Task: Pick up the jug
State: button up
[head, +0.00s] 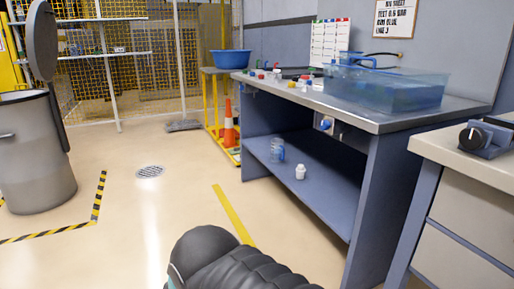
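A small clear jug with a blue handle (276,150) stands upright on the lower shelf (318,186) of the grey-blue workbench, near the shelf's left end. Its handle is on its right side. A small white bottle or container (300,172) stands to the right of it, apart from it. My gripper is not in view. A dark, ribbed part of my own arm shows at the bottom middle, well short of the bench and apart from the jug.
A clear blue tank (385,88) and several small items are on the bench top. A grey bin (35,150) with its lid raised stands left. An orange cone (230,125) is beside a yellow stand holding a blue basin (230,59). A cabinet (470,215) stands right. The middle floor is clear.

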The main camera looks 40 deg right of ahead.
aim_at(277, 149)
jog(key=z, duration=0.1)
jog(key=i, duration=1.8)
jog(key=z, duration=1.25)
jog(key=i, duration=1)
jog(key=z, duration=1.5)
jog(key=i, duration=0.3)
jog(key=z, duration=0.1)
